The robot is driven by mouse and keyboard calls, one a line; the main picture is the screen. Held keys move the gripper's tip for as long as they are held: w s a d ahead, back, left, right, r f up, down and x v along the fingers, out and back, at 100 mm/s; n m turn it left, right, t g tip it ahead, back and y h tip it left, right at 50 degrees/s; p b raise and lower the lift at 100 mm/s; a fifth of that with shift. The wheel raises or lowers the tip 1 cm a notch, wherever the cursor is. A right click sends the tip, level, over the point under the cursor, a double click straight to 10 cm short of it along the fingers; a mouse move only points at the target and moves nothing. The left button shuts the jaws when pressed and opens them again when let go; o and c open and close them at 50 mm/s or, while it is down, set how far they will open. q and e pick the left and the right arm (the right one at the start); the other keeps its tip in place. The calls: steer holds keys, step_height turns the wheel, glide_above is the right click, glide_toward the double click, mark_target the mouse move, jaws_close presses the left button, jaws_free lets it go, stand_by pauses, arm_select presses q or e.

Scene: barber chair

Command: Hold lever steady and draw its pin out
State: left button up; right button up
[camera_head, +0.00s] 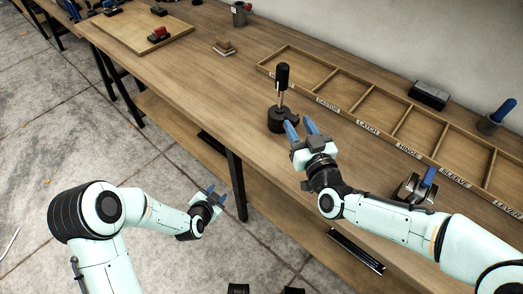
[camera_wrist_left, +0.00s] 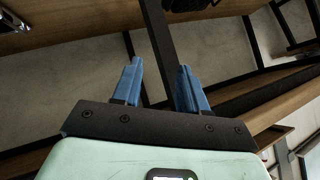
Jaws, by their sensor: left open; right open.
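The lever (camera_head: 283,77) has a black grip on a thin upright shaft and rises from a round dark base on the bench. I cannot make out its pin separately. My right gripper (camera_head: 299,128) is open beside the base, just to its right and near side; whether a finger touches it I cannot tell. My left gripper (camera_head: 212,194) is open and empty, low in front of the bench, well away from the lever. The left wrist view shows its two blue fingers (camera_wrist_left: 158,88) apart, with nothing between them.
A divided wooden tray (camera_head: 357,82) with labelled compartments runs along the wall. A metal fixture with a blue handle (camera_head: 424,184) stands right of my right forearm. A board (camera_head: 130,32) with a red-topped part lies far left. The bench left of the lever is mostly clear.

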mark_target(282, 95)
arm_select(q)
steer(key=w+r+m+t, duration=0.4)
steer(key=r+m, duration=0.1)
steer(key=r, duration=0.7)
steer(key=w+r+m+t, duration=0.4)
steer(key=w+r, duration=0.1)
steer(key=r, duration=0.7)
steer(key=s+d+m+g+h, duration=0.1)
steer(key=s+d+m+h, duration=0.1)
steer(key=d+m, duration=0.1)
steer(key=s+d+m+g+h, duration=0.1)
steer(key=s+d+m+h, duration=0.1)
steer(key=d, duration=0.4)
steer(key=s+d+m+g+h, duration=0.1)
steer(key=s+d+m+h, duration=0.1)
steer(key=d+m+h, duration=0.2)
steer(key=shift+d+f, duration=0.4)
steer(key=shift+d, duration=0.35)
steer(key=shift+s+d+m+h, duration=0.2)
steer(key=shift+d+m+h, duration=0.1)
steer(key=shift+m, duration=0.1)
steer(key=shift+d, duration=0.1)
arm_select(e)
steer(key=x, duration=1.3)
steer(key=shift+w+a, duration=0.1)
steer(key=shift+w, duration=0.1)
jaws_close()
